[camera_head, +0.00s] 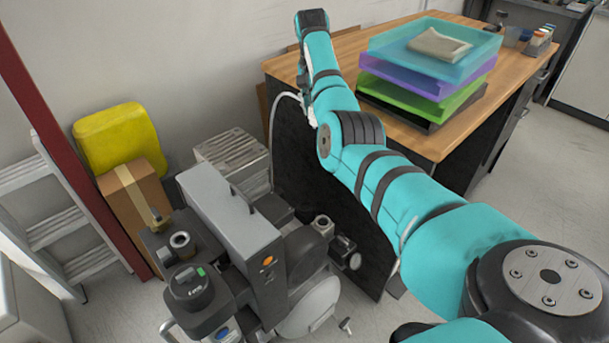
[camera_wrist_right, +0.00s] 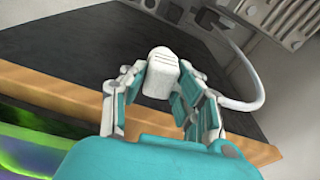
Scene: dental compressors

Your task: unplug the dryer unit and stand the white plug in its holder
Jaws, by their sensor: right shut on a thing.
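My right arm reaches from the lower right of the head view to the back, beside the wooden-topped bench. My right gripper (camera_head: 304,85) is small and partly hidden there by its own wrist. In the right wrist view, the right gripper (camera_wrist_right: 163,88) is shut on the white plug (camera_wrist_right: 161,76), its fingers on both sides of it. A white cable (camera_wrist_right: 241,99) curves at the right of the fingers. In the head view, the white cable (camera_head: 272,121) hangs down beside a grey finned unit (camera_head: 231,153). I cannot tell whether that is the dryer. I cannot make out the plug's holder. My left gripper is not in view.
The bench top (camera_head: 428,138) carries a stack of coloured trays (camera_head: 424,75) and small items at its far end. A large grey compressor (camera_head: 228,205) stands below left. A ladder (camera_head: 57,230), cardboard box (camera_head: 135,200) and yellow case (camera_head: 119,139) stand by the wall.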

